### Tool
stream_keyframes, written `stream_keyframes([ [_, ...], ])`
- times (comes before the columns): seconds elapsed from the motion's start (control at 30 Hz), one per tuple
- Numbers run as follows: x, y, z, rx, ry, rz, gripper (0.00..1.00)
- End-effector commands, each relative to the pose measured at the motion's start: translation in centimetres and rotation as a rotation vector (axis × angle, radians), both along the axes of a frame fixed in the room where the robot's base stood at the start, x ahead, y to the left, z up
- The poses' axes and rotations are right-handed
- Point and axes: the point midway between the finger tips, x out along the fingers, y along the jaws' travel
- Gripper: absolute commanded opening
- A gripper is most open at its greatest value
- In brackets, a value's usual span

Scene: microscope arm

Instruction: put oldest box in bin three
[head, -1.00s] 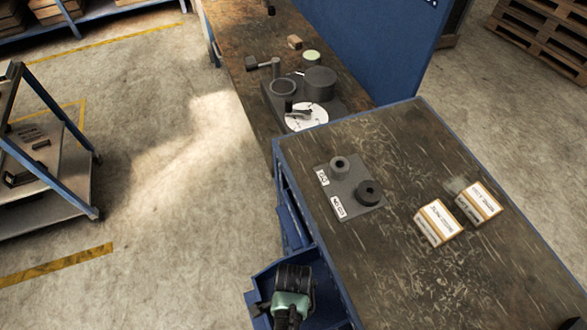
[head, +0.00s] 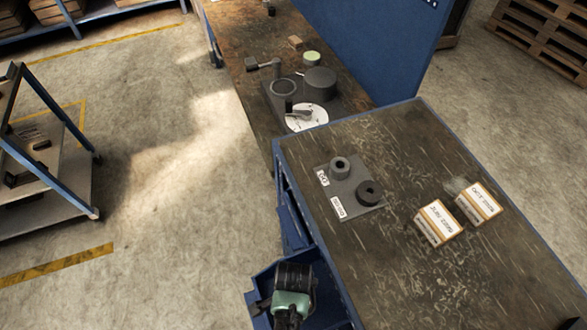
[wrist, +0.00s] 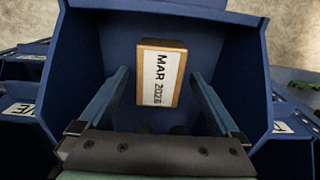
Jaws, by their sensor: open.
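A small tan box (wrist: 176,45) with a white label reading "MAR 2026" lies inside a blue bin (wrist: 240,70) in the wrist view. My gripper (wrist: 159,76) is open, with one finger on each side of the box and a gap on both sides. In the head view my gripper (head: 293,275) is over a blue bin (head: 262,283) at the bench's front edge and hides the inside. Two white-and-tan boxes, one on the left (head: 438,223) and one on the right (head: 478,203), lie on the bench; their print is too small to read.
A dark plate (head: 350,205) with two round parts lies on the bench (head: 420,280). Neighbouring bins show partly cut labels, on the left (wrist: 20,109) and the right (wrist: 283,127). A second bench (head: 235,45) holds dark equipment. A cart (head: 60,180) stands at left; floor between is clear.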

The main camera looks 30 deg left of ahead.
Motion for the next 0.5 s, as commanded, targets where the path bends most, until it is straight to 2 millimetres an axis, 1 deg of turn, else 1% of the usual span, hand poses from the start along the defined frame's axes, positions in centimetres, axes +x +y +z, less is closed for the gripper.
stream_keyframes([
  [0.3, 0.1, 0.0, 6.1, 0.003, -0.003, -0.002, 0.98],
  [0.5, 0.0, 0.0, 9.3, 0.002, -0.001, -0.002, 0.98],
])
